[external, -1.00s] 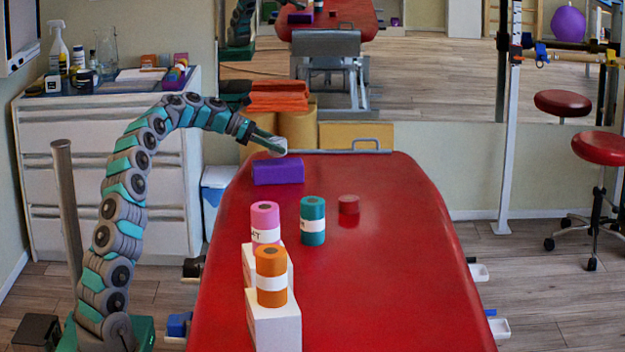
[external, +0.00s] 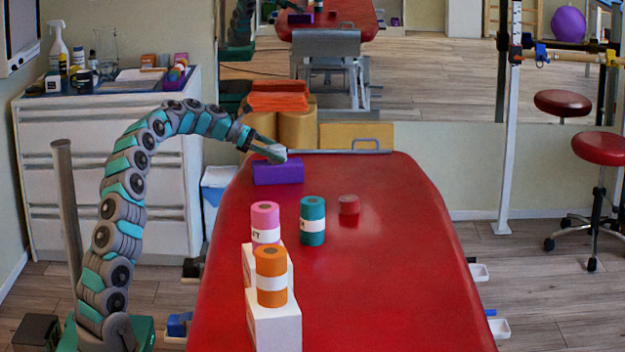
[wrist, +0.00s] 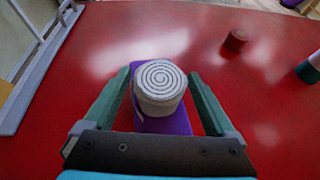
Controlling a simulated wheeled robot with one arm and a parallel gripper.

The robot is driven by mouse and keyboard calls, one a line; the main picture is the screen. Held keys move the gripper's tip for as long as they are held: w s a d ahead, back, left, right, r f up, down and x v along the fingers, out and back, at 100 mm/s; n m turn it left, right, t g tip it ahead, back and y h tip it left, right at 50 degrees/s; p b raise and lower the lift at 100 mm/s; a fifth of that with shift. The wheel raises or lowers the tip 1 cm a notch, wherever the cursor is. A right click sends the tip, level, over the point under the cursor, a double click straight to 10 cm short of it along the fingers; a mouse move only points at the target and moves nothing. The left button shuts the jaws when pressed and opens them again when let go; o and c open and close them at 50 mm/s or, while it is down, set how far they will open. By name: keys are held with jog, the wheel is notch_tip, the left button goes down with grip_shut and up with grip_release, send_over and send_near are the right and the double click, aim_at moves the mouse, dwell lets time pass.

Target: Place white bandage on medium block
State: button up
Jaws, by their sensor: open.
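The white bandage (wrist: 160,88) is a roll with a spiral top. In the wrist view it stands upright over the purple block (wrist: 178,118) and appears to rest on it. My gripper (wrist: 160,75) is open, with one green finger on each side of the bandage and a visible gap to each. In the external view my gripper (external: 270,154) is at the far left of the red table, just above the purple block (external: 278,173). The bandage (external: 277,152) is partly hidden there by a finger.
On the red table (external: 390,260) stand a pink roll (external: 265,220) and an orange roll (external: 271,265) on white boxes (external: 274,325). A teal roll (external: 312,220) and a small red cylinder (external: 348,204) stand further right. The table's right side is clear.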

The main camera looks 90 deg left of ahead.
jog(key=shift+s+r, duration=0.15)
jog(key=shift+r, duration=0.1)
jog(key=v, duration=1.1)
jog(key=shift+s+r, duration=0.2)
jog(key=shift+s, duration=0.05)
